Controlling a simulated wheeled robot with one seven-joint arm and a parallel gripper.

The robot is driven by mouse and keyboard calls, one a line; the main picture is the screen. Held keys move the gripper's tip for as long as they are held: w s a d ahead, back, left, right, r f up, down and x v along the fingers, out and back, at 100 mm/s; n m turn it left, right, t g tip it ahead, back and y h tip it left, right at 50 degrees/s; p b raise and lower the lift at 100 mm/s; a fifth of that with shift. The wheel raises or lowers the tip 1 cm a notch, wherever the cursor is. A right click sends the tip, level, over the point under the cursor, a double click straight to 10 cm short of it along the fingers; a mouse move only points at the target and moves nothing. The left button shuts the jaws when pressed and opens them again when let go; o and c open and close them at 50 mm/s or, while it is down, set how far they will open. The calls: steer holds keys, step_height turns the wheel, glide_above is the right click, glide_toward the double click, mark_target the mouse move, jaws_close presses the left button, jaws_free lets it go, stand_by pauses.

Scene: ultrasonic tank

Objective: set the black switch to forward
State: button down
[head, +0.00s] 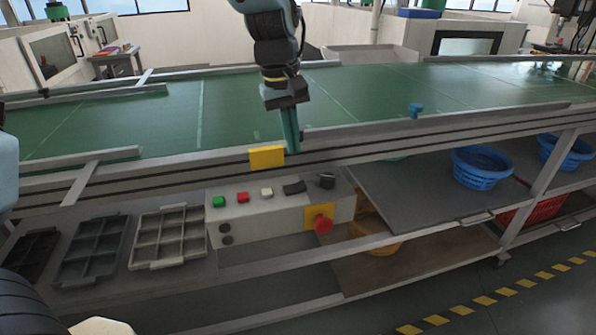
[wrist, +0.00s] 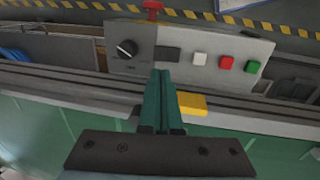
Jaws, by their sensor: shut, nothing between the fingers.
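The black switch (head: 327,181) is a round knob on the grey control box (head: 280,212) below the conveyor edge. In the wrist view the black switch (wrist: 127,48) sits on a grey plate, its pointer line slanted; the lettering around it is too small to read. My gripper (head: 293,150) hangs at the conveyor's front rail, above the box and apart from the switch. Its green fingers (wrist: 160,72) are shut with nothing between them. In the wrist view the fingertips are below and to the right of the switch.
The box also carries green (head: 218,201), red (head: 243,197) and white (head: 267,193) buttons, a black rocker (head: 294,188) and a red emergency knob (head: 323,224). A yellow block (head: 267,157) is on the rail beside my fingers. Grey trays (head: 170,236) lie left of the box.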

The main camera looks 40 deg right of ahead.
mark_target(300, 186)
steer(key=f, duration=0.2)
steer(key=f+p, duration=0.1)
steer(key=f, duration=0.2)
steer(key=d+f, duration=0.1)
steer(key=f, duration=0.2)
steer(key=shift+s+f, duration=0.2)
steer(key=shift+s, duration=0.05)
steer(key=shift+d+p, duration=0.1)
steer(key=shift+p, duration=0.4)
steer(key=shift+p, duration=0.5)
steer(key=shift+f, duration=0.25)
steer(key=shift+w+a+r, duration=0.15)
steer(key=shift+w+a, duration=0.1)
steer(key=shift+a, duration=0.45)
steer(key=shift+r, duration=0.1)
